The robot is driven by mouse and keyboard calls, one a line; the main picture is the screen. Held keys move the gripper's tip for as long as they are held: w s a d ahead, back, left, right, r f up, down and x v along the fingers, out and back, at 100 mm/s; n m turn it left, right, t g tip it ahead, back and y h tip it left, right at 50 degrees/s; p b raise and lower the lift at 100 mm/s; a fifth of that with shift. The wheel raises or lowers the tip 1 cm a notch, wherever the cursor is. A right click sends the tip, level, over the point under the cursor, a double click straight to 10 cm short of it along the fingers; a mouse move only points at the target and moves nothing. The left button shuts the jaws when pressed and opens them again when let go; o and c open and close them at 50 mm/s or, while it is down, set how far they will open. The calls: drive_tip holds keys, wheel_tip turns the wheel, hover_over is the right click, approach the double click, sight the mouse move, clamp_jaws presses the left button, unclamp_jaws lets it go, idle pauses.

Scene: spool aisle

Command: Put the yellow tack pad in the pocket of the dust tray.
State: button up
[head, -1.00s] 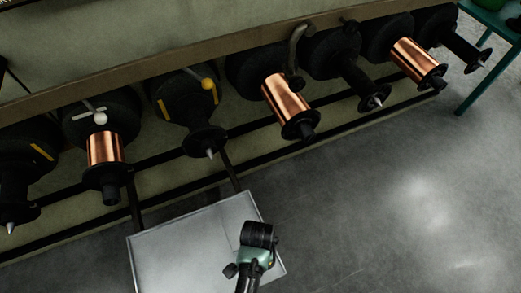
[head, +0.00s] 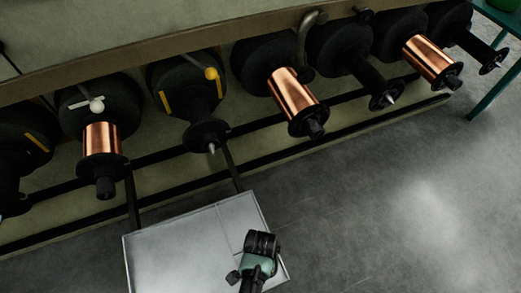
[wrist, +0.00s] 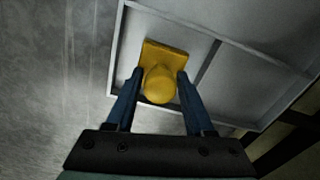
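The dust tray (head: 175,236) is a shallow pale grey tray at the bottom of the head view, with a thin divider marking off a part on its right. My gripper (wrist: 160,75) is over that right part. In the wrist view its two blue fingers are shut on the round knob of the yellow tack pad (wrist: 163,52), which has a square base. The pad shows against the tray floor between the outer wall and a divider (wrist: 206,77). I cannot tell whether its base touches the floor. In the head view the pad is hidden by my gripper.
A rack of black spindles stands behind the tray, some carrying copper spools (head: 292,97). A yellow-balled lever (head: 211,74) and a white-balled one (head: 97,106) stick out there. The floor (head: 400,220) at right is clear.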

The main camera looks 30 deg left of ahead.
drive_tip(key=shift+o, duration=1)
wheel_tip(320, 180, up, 12)
drive_tip(key=p, duration=0.7)
drive_tip(key=shift+r+p, duration=0.2)
drive_tip(key=shift+p, duration=0.2)
